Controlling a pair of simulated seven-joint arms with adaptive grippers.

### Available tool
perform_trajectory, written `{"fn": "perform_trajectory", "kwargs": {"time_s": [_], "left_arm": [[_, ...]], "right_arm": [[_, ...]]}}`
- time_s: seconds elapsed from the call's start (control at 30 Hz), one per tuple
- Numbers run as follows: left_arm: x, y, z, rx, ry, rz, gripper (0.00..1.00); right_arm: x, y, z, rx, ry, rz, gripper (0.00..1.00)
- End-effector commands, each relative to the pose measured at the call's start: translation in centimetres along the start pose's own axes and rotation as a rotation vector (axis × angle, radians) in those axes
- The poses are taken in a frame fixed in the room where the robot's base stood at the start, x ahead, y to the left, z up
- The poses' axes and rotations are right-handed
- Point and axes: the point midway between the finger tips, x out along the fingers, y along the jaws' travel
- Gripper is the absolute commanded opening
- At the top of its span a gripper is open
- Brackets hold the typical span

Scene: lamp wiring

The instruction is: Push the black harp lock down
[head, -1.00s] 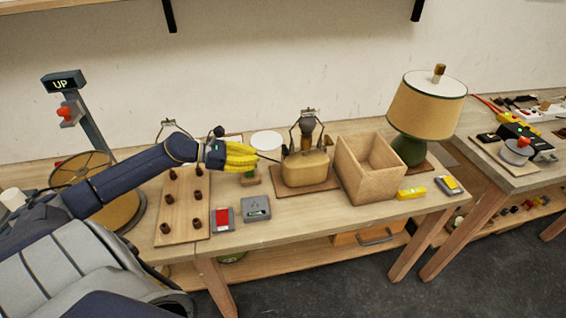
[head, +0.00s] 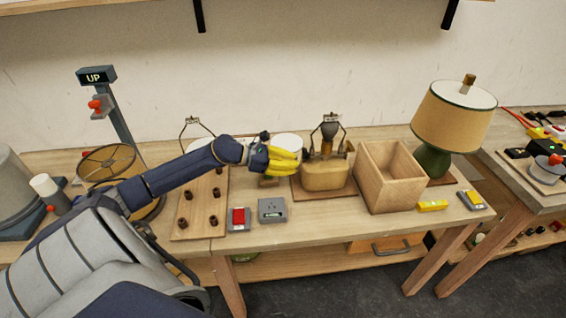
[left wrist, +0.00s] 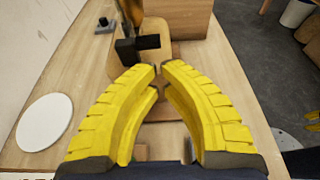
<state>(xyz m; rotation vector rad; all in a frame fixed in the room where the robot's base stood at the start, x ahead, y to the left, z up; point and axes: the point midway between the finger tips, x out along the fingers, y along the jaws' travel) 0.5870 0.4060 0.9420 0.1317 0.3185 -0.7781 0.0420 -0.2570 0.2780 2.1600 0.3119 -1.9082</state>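The small lamp base (head: 326,175) is a tan block with a dark socket and a wire harp (head: 329,128) standing above it. In the left wrist view, a black blocky part (left wrist: 138,47), which looks like the harp lock, sticks out beside the tan base just beyond my fingertips. My left gripper (head: 297,157) has yellow fingers and is just left of the base. In the left wrist view its fingertips (left wrist: 159,68) are nearly together with nothing between them. I cannot tell whether they touch the black part.
An open wooden box (head: 390,177) stands right of the base, and a finished lamp (head: 455,115) stands behind it. A peg board (head: 203,218) lies at left. A red-buttoned box (head: 238,218) and grey box (head: 272,210) sit in front. A white disc (left wrist: 44,122) lies behind.

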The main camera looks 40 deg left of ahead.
Motion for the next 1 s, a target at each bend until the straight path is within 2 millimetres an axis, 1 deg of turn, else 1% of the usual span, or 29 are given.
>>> {"fn": "perform_trajectory", "kwargs": {"time_s": [0.03,0.2,0.4,0.83,1.0], "left_arm": [[0.6,0.0,0.1,0.002,-0.002,0.001,0.0],[2.1,0.1,0.1,0.0,-0.002,0.001,0.0],[2.9,0.0,0.0,0.002,0.0,0.001,0.0],[3.0,0.0,0.1,0.001,0.001,0.001,0.0],[2.5,0.1,1.5,0.004,0.001,0.001,0.0]], "right_arm": [[0.0,0.0,0.0,0.0,0.0,0.0,0.44],[0.0,0.0,0.0,0.0,0.0,0.0,0.44],[0.0,0.0,0.0,0.0,-0.001,0.0,0.44],[0.0,0.0,0.0,0.0,-0.001,0.0,0.44],[0.0,0.0,0.0,0.0,-0.001,0.0,0.44]]}}
